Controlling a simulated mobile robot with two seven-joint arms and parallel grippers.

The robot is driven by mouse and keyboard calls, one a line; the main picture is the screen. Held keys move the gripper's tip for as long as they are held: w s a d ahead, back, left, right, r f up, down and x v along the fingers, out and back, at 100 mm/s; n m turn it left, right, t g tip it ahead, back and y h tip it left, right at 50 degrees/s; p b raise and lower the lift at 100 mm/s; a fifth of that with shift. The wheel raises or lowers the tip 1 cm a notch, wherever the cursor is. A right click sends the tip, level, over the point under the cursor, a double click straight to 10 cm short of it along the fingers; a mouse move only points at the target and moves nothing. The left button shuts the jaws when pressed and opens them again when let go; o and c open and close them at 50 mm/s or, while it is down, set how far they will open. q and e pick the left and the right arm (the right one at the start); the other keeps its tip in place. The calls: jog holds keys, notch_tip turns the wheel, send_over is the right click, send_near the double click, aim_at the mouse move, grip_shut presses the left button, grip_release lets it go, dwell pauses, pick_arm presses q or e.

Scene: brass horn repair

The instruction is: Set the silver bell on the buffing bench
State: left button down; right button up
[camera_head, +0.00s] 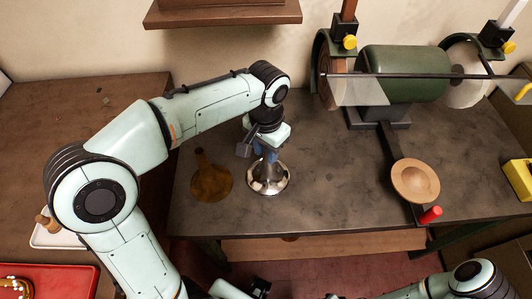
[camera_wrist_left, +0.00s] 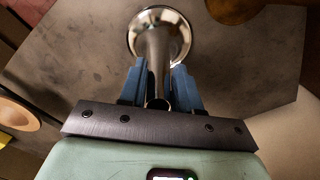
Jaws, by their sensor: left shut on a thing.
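The silver bell (camera_head: 268,179) is upright over the buffing bench (camera_head: 330,200), flared end down and narrow neck up. My left gripper (camera_head: 267,150) is shut on its neck from above. In the left wrist view, the blue fingers of the gripper (camera_wrist_left: 160,88) close on both sides of the neck, and the bell's shiny flare (camera_wrist_left: 160,32) points away from the hand. The rim looks at or very near the bench top; I cannot tell whether it touches. My right gripper does not show clearly; only parts of my arm are at the bottom edge.
A brown bell (camera_head: 211,182) stands just left of the silver one. The green buffing motor (camera_head: 403,74) with its wheels is at the back right. A round wooden dish (camera_head: 415,181) and a red handle (camera_head: 430,214) are near the front. Bare bench lies between bell and dish.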

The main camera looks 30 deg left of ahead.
pick_arm(q)
jog(key=shift+f, duration=0.7)
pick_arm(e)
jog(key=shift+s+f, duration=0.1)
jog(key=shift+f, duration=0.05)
pick_arm(q)
jog(key=shift+f, duration=0.2)
jog(key=c, duration=0.8)
grip_release()
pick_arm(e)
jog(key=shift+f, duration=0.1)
pick_arm(q)
jog(key=shift+r, duration=0.1)
notch_tip(320, 180, up, 12)
jog(key=shift+p, duration=1.2)
jog(key=shift+r, duration=0.15)
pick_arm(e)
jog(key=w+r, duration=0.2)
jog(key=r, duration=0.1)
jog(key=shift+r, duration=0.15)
